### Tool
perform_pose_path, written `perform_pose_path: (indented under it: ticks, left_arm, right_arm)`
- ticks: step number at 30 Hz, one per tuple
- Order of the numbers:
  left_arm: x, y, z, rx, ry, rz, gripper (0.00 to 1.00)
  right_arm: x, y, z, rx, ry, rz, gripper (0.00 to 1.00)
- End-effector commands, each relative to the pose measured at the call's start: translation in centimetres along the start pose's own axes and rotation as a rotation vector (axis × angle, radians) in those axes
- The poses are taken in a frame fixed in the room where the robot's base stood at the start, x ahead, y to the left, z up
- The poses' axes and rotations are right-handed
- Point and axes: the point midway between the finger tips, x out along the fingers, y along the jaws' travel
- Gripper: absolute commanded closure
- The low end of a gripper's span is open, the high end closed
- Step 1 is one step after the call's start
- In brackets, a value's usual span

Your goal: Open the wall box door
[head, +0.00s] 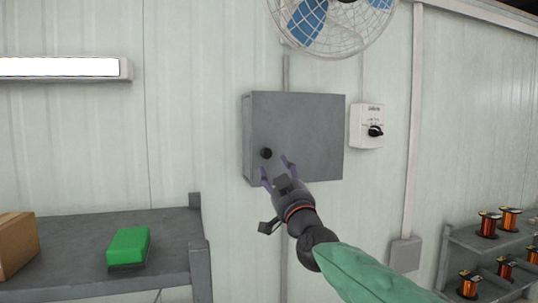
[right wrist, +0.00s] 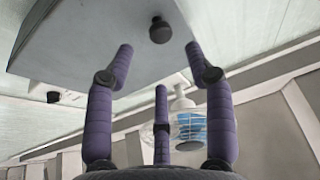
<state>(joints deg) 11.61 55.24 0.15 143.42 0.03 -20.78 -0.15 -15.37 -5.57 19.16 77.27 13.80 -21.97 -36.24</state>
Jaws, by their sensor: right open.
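The grey wall box (head: 312,125) hangs on the pale panelled wall, and its door looks shut. A round black knob (head: 266,153) sits at the lower left of the door. My right gripper (head: 275,170) is open and empty just below and in front of the knob, apart from it as far as I can see. In the right wrist view the box (right wrist: 95,40) fills the upper left, and the knob (right wrist: 160,30) lies beyond the gap between the spread purple fingers (right wrist: 160,60). My left gripper is not in view.
A white switch box (head: 366,126) with a black dial is right of the wall box. A caged fan (head: 335,22) hangs above. A grey bench (head: 170,226) at left holds a green block (head: 128,247) and a cardboard box (head: 17,243). A shelf (head: 470,240) at right holds several wire spools.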

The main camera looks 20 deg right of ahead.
Motion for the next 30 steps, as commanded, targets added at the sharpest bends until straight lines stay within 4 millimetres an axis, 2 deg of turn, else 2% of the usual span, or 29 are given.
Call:
perform_pose_path:
  ticks: [1,6,12,18,28,29,30]
  left_arm:
    - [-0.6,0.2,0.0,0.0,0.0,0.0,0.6]
    - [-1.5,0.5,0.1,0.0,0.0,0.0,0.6]
    - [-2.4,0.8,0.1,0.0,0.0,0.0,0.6]
    - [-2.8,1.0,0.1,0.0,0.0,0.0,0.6]
    - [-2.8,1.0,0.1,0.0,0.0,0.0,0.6]
    - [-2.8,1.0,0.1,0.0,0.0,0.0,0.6]
    - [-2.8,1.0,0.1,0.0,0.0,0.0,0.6]
  right_arm:
    - [1.0,0.0,-0.2,0.001,-0.001,0.0,0.46]
    - [3.7,0.0,-0.2,0.0,-0.002,0.0,0.46]
    - [6.1,0.0,-0.2,-0.001,-0.001,0.0,0.46]
    - [7.3,0.0,-0.1,0.001,-0.001,0.0,0.46]
    - [7.5,0.0,0.0,0.001,-0.001,0.0,0.46]
    - [7.5,0.0,0.0,0.001,-0.001,0.0,0.52]
    - [7.5,0.0,0.0,0.001,-0.001,0.0,0.63]
